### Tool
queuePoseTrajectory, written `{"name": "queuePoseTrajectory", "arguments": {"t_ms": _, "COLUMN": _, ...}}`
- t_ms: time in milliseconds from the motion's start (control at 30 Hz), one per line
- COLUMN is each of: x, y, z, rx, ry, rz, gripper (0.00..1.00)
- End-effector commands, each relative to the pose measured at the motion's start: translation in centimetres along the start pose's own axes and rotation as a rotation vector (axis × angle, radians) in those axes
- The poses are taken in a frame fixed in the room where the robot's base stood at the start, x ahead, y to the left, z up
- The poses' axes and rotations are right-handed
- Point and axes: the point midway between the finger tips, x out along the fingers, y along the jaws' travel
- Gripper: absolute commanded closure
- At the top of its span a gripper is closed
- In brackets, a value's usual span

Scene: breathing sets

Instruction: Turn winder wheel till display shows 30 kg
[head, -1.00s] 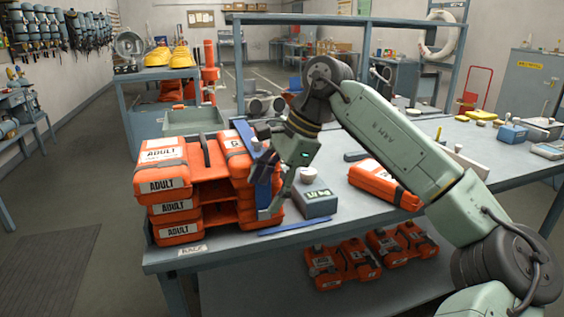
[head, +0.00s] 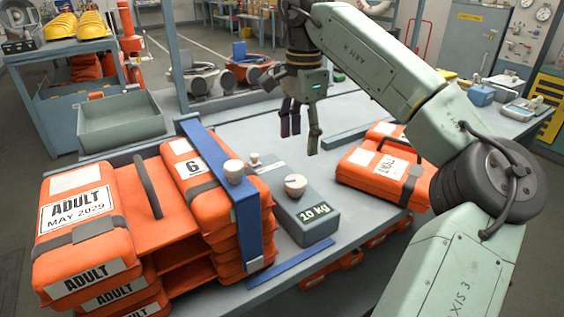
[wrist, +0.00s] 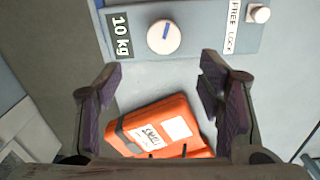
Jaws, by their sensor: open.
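The winder is a grey box (head: 312,230) on the bench. Its display (head: 314,213) reads 10 kg, as it does in the wrist view (wrist: 120,36). A round white winder wheel (head: 295,186) sits on top; in the wrist view the wheel (wrist: 164,37) shows a blue mark. A smaller white knob (wrist: 260,14) stands beside a FREE LOCK label (wrist: 233,24). My gripper (head: 302,142) is open and empty, pointing down above the bench behind the winder. In the wrist view the wheel lies beyond the fingertips (wrist: 158,75), untouched.
Stacked orange ADULT cases (head: 75,215) with a blue upright bar (head: 228,190) stand left of the winder. Another orange case (head: 385,170) lies to its right. A blue strip (head: 290,262) lies in front. A green-grey tray (head: 120,128) is behind left.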

Motion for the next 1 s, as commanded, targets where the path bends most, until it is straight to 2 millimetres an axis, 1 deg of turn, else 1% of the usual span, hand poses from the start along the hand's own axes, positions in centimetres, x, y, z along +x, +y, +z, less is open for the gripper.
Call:
{"name": "queuePoseTrajectory", "arguments": {"t_ms": 133, "x": 0.2, "y": 0.0, "z": 0.0, "rx": 0.000, "ry": -0.001, "rz": 0.000, "gripper": 0.38}}
{"name": "queuePoseTrajectory", "arguments": {"t_ms": 233, "x": 1.0, "y": 0.0, "z": 0.0, "rx": -0.002, "ry": -0.002, "rz": 0.001, "gripper": 0.38}}
{"name": "queuePoseTrajectory", "arguments": {"t_ms": 367, "x": 3.0, "y": 0.0, "z": 0.1, "rx": -0.003, "ry": -0.005, "rz": 0.000, "gripper": 0.38}}
{"name": "queuePoseTrajectory", "arguments": {"t_ms": 500, "x": 5.7, "y": 0.1, "z": 0.1, "rx": -0.002, "ry": -0.004, "rz": 0.001, "gripper": 0.38}}
{"name": "queuePoseTrajectory", "arguments": {"t_ms": 700, "x": 8.9, "y": 0.0, "z": 0.1, "rx": -0.002, "ry": -0.003, "rz": 0.001, "gripper": 0.38}}
{"name": "queuePoseTrajectory", "arguments": {"t_ms": 833, "x": 10.2, "y": 0.0, "z": 0.1, "rx": -0.001, "ry": -0.002, "rz": 0.000, "gripper": 0.38}}
{"name": "queuePoseTrajectory", "arguments": {"t_ms": 1000, "x": 10.8, "y": 0.0, "z": 0.1, "rx": -0.001, "ry": -0.001, "rz": -0.001, "gripper": 0.38}}
